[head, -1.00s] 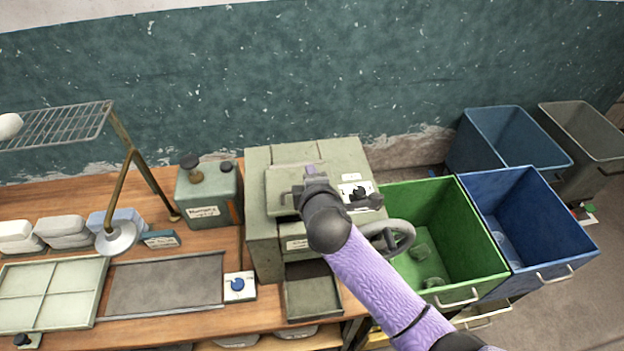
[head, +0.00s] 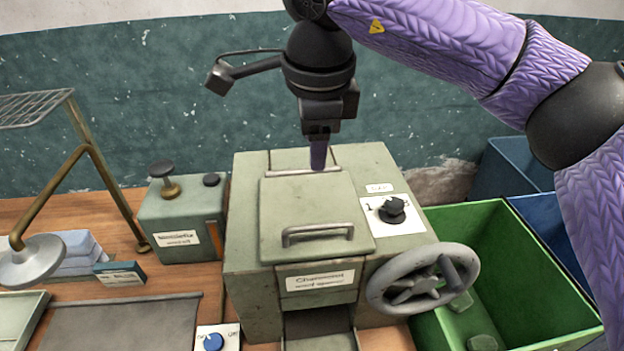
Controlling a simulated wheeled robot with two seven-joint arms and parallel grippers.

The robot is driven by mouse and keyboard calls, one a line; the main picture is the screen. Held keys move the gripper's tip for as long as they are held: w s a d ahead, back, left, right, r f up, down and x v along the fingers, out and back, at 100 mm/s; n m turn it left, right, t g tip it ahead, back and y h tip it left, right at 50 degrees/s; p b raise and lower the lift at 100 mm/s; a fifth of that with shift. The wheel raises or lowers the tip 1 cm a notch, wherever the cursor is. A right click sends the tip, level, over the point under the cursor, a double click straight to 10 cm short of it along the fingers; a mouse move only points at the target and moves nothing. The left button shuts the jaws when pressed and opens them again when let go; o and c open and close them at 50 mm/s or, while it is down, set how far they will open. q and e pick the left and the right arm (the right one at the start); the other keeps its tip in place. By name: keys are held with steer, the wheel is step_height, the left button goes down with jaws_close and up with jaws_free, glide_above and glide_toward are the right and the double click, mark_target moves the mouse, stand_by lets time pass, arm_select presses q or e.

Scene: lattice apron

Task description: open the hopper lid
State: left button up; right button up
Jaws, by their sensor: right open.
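The hopper lid (head: 305,205) is a flat grey-green plate on top of the grey-green machine (head: 252,262). It lies flat and closed, with a bar handle (head: 317,233) near its front edge. My right gripper (head: 318,165) hangs pointing down over the back edge of the lid, behind the handle. Its fingers show nearly edge-on and hold nothing visible; whether the tips touch the lid or the machine top I cannot tell. My left gripper is out of view.
A handwheel (head: 424,279) sticks out at the machine's front right, below a black knob (head: 392,209). A small labelled canister (head: 180,222) stands close on the left. A green bin (head: 530,283) and a blue bin (head: 560,235) stand on the right.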

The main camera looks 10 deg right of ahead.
steer(key=x, duration=0.6)
steer(key=shift+f, duration=0.2)
jaws_close()
stand_by(0.5)
stand_by(0.5)
